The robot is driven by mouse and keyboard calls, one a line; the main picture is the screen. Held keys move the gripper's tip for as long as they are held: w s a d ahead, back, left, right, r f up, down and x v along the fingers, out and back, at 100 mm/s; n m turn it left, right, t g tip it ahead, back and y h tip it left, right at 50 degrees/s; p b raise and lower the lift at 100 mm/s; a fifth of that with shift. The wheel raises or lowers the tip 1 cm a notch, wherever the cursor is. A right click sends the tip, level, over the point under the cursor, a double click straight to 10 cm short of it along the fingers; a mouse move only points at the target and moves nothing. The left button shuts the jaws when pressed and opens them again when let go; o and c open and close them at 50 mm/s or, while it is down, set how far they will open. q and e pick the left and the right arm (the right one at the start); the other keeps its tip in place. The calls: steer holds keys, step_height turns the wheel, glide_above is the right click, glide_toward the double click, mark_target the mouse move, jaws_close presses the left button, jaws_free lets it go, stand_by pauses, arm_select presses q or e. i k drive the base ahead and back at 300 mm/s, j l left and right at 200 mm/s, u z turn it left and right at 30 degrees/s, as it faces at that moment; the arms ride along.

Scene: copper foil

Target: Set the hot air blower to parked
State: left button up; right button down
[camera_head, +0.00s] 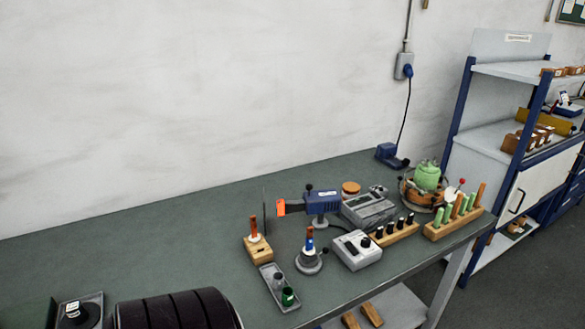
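The hot air blower appears to be the blue body (322,202) with an orange nozzle (281,207), mounted on a small grey stand on the bench. Its nozzle points left, toward a thin dark upright plate (264,211). A small black-knobbed lever (309,188) sticks up at its top. The lever's marked positions are too small to read. Neither of my grippers can be made out in the head view.
Close around the blower stand a wooden block (259,252), a grey tray (277,286), a grey control box (357,250), a grey instrument (368,208) and wooden racks (452,228). A shelf unit (497,140) stands right.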

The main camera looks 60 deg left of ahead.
mark_target(329, 200)
steer(key=i+u, duration=0.15)
steer(key=u, duration=0.2)
steer(key=i+j+u, duration=0.1)
steer(key=u, duration=0.25)
steer(key=i+u, duration=0.15)
steer(key=u, duration=0.2)
